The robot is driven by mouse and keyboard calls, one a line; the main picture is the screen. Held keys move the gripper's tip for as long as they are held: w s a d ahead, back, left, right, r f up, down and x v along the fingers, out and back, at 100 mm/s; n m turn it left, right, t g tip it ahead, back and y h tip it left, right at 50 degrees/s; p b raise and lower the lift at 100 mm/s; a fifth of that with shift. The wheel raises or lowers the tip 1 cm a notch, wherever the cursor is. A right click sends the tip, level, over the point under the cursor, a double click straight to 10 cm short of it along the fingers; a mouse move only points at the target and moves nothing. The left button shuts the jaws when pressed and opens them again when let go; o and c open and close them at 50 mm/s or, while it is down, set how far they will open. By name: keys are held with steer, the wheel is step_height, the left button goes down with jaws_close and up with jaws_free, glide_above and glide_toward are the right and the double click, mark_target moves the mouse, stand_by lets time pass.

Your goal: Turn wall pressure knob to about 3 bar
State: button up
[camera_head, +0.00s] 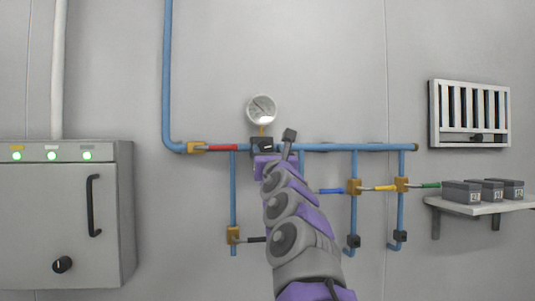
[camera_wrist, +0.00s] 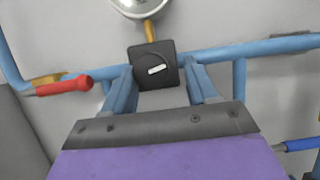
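The pressure knob (camera_head: 262,146) is a dark square block with a white mark on its face, mounted on the blue wall pipe. In the wrist view the knob (camera_wrist: 153,65) is centred, its white mark tilted slightly from horizontal. A round gauge (camera_head: 262,109) sits above it on a brass stem; its reading is too small to tell. In the wrist view only the gauge's lower rim (camera_wrist: 140,8) shows. My gripper (camera_head: 278,145) is raised in front of the knob. In the wrist view my gripper (camera_wrist: 161,76) is open, its bluish fingers on either side of the knob, with no clear contact.
A red-handled valve (camera_head: 220,148) lies left of the knob. Blue (camera_head: 332,191), yellow (camera_head: 385,188) and green (camera_head: 430,185) handles are to the right. A grey cabinet (camera_head: 60,215) stands at left. A shelf (camera_head: 485,208) with dark boxes is at right, below a barred wall panel (camera_head: 470,113).

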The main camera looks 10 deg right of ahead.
steer(key=shift+a, duration=0.6)
steer(key=c, duration=0.5)
steer(key=shift+c, duration=1.2)
steer(key=shift+d, duration=0.2)
steer(key=shift+c, duration=0.2)
steer(key=shift+a, duration=0.1)
